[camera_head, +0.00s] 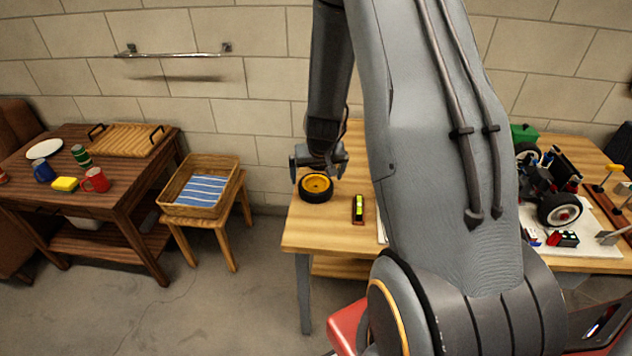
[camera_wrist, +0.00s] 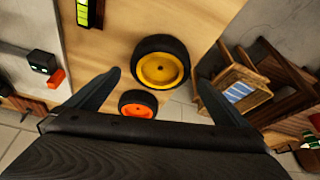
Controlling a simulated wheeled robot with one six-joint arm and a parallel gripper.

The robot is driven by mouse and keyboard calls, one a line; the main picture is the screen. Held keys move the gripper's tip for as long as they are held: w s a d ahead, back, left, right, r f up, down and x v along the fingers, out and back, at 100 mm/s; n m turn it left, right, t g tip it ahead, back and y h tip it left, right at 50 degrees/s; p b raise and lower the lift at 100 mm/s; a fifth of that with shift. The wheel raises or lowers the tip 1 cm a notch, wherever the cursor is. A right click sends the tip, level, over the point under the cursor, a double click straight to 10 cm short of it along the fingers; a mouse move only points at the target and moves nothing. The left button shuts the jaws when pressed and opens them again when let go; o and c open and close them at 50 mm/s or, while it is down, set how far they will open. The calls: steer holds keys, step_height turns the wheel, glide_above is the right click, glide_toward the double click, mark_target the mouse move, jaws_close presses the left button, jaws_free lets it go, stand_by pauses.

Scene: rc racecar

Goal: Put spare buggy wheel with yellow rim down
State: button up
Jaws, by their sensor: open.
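The spare buggy wheel with the yellow rim (camera_head: 316,182) lies on its side on the left end of the wooden workbench (camera_head: 300,237), black tyre around the rim. It also shows in the wrist view (camera_wrist: 162,69), apparently beyond the fingertips. My gripper (camera_head: 319,166) is open, just above and behind the wheel in the head view. In the wrist view its two fingers (camera_wrist: 156,75) stand wide apart, with nothing held between them. Whether a finger touches the tyre cannot be told.
A smaller wheel with an orange rim (camera_wrist: 138,104) is near the yellow one. A spirit level (camera_head: 359,208) lies to the right. The buggy (camera_head: 560,209) stands on the bench's right side. A wicker basket (camera_head: 226,160) on a stool is left of the bench.

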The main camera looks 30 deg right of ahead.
steer(key=s+a+r+n+y+p, duration=0.1)
steer(key=s+a+r, duration=0.4)
steer(key=a+r, duration=0.15)
steer(key=s+a+r+n+p, duration=0.1)
steer(key=s+a+r+p, duration=0.1)
steer(key=s+a+r, duration=0.45)
steer(key=s+a+r+n+g, duration=0.1)
steer(key=s+a+r+g, duration=0.1)
steer(key=s+r, duration=0.4)
steer(key=s+a, duration=0.1)
steer(key=s, duration=0.2)
steer(key=shift+s+r+n, duration=0.2)
steer(key=shift+s+n, duration=0.1)
steer(key=shift+n, duration=0.1)
